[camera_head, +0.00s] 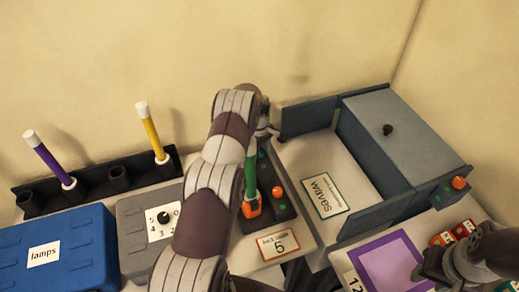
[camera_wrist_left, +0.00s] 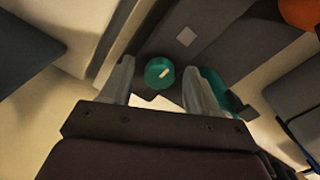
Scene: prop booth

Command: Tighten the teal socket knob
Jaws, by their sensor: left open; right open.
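The teal socket knob (camera_wrist_left: 160,72) is a small round knob with a pale mark on its face. In the left wrist view it sits between the two finger ends of my open left gripper (camera_wrist_left: 161,78), with gaps on both sides. Whether the fingertips are level with it I cannot tell. In the head view a bit of teal (camera_head: 261,154) shows beside my left arm, and my left gripper (camera_head: 268,132) is partly hidden by its own arm. My right gripper (camera_head: 432,268) is at the lower right, open, away from the knob.
A dark panel with an orange knob (camera_head: 277,191) and a green stick (camera_head: 251,170) in an orange socket lies beside my left arm. A grey open-topped bin (camera_head: 370,219) stands to the right. A blue lamps box (camera_head: 75,236) and a stick rack (camera_head: 95,176) are left.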

